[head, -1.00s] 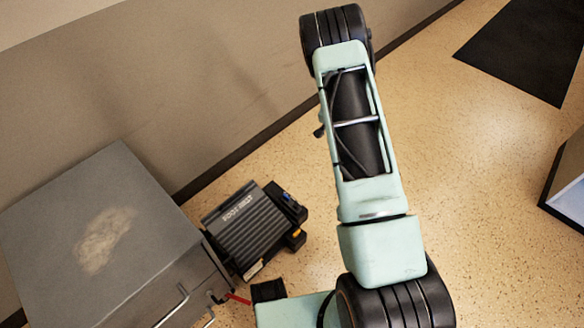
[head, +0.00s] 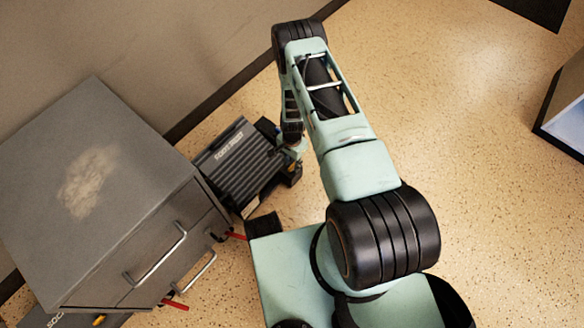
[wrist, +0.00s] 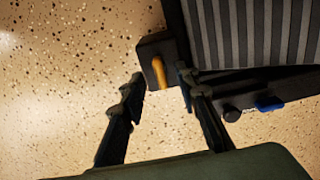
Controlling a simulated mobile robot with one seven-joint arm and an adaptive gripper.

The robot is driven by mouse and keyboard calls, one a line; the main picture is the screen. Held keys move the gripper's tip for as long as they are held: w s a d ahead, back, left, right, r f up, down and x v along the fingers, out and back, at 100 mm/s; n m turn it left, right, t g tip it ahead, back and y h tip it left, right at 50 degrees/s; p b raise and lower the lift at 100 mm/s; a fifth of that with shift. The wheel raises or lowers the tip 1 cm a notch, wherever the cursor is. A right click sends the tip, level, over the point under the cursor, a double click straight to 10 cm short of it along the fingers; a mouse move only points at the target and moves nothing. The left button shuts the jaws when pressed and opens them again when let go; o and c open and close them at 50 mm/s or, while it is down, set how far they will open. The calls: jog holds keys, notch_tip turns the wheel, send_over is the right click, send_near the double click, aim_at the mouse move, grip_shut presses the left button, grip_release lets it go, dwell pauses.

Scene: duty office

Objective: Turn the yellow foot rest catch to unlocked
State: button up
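The grey ribbed foot rest (head: 237,160) stands on the floor beside the grey cabinet, and its ribbed top fills the upper right of the wrist view (wrist: 255,35). The yellow catch (wrist: 159,71) sits on a dark block at the foot rest's corner, its lever lying nearly along the picture's vertical. My gripper (wrist: 160,78) is open, with one finger left of the catch and one right of it. I see no clear contact. In the head view the catch is not clear, and my gripper is largely hidden at the foot rest's right end.
The grey cabinet (head: 100,190) stands left of the foot rest, with handles and red levers on its front. A blue knob (wrist: 269,103) and a black knob (wrist: 231,114) sit on the foot rest's edge, right of my gripper. Speckled floor lies open to the right.

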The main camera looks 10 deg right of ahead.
jog(key=shift+f+b, duration=0.3)
jog(key=shift+f, duration=1)
grip_shut()
